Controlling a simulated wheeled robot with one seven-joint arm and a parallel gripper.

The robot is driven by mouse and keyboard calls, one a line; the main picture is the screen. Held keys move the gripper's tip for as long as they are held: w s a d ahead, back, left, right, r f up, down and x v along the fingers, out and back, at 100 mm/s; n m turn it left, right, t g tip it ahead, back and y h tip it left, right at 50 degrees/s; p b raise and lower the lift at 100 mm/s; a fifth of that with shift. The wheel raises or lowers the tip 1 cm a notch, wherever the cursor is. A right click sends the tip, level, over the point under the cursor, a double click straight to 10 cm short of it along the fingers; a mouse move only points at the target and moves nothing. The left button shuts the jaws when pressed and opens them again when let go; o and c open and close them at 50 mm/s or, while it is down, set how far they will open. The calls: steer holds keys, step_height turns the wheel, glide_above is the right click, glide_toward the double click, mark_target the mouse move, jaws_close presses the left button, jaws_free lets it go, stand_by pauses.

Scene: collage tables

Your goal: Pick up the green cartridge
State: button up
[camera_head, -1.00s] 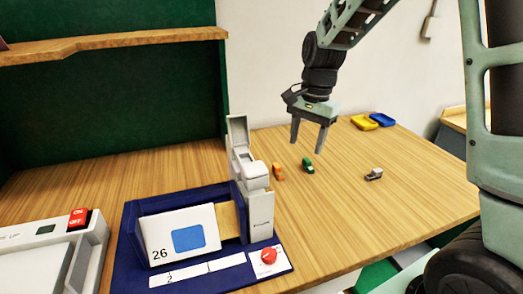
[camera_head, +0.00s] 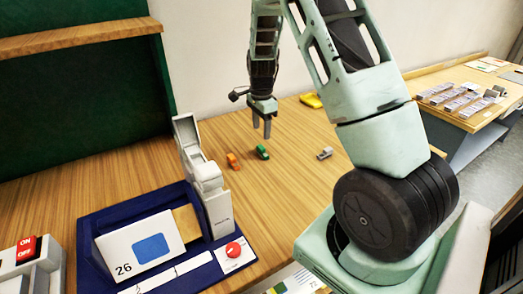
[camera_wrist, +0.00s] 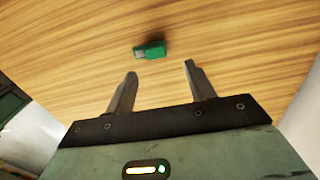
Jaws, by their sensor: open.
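The green cartridge (camera_head: 262,152) lies on the wooden table, between an orange cartridge (camera_head: 233,161) on its left and a grey cartridge (camera_head: 325,153) on its right. My gripper (camera_head: 261,131) is open and empty, pointing down above the table close to the green cartridge. In the wrist view the green cartridge (camera_wrist: 150,50) lies just beyond the fingertips, roughly in line with the gap between them. The open fingers (camera_wrist: 160,68) do not touch it.
A blue stamping device (camera_head: 130,240) with a white card marked 26 stands at the front left. A yellow tray (camera_head: 311,100) lies at the back. The table around the cartridges is clear.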

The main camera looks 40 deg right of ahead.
mark_target(261, 147)
steer(key=f, duration=0.1)
steer(key=f+p, duration=0.1)
steer(key=f, duration=0.1)
steer(key=f+p, duration=0.1)
steer(key=f, duration=0.1)
steer(key=shift+s+a+f, duration=0.25)
steer(key=shift+s+a, duration=0.05)
steer(key=shift+f, duration=0.4)
steer(key=c, duration=0.9)
